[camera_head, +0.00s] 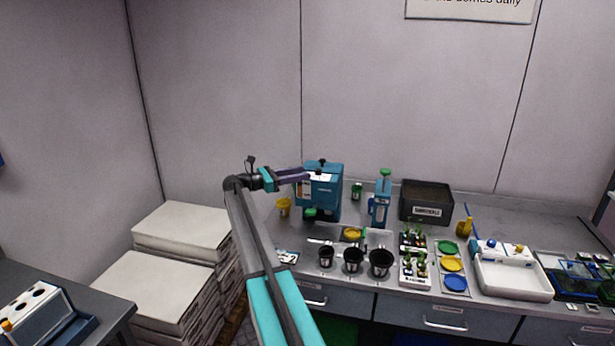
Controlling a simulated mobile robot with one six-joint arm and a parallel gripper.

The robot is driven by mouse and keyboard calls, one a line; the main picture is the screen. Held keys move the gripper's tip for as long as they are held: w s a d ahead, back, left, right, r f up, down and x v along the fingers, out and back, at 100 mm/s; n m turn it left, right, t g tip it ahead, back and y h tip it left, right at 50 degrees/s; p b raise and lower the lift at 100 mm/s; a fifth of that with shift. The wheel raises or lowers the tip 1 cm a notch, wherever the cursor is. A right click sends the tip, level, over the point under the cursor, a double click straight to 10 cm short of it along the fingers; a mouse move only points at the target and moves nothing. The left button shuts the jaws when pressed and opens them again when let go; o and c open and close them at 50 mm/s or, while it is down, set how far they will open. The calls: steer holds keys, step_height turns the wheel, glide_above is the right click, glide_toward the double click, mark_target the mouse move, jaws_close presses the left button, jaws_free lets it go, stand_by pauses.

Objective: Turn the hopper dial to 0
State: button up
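The hopper (330,192) is a teal box-shaped unit standing at the back left of the grey bench, against the wall. A small dark knob shows on its top, and a pale panel on its upper front. I cannot make out which part is the dial or what it reads. My gripper (306,175) reaches in from the left at the height of the hopper's upper front and covers part of it. Whether it touches the hopper is unclear. Its fingers are too small and dark to tell open from shut.
Three black pots (353,260) stand in front of the hopper. A yellow cup (283,207) is at its left, and a teal bottle (380,205) and a dark soil bin (426,201) at its right. White sack-like stacks (180,232) fill the floor left of the bench.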

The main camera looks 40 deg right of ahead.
steer(key=b+v, duration=0.2)
steer(key=v, duration=0.6)
steer(key=shift+w+a, duration=0.2)
steer(key=shift+a, duration=0.15)
steer(key=shift+s, duration=0.1)
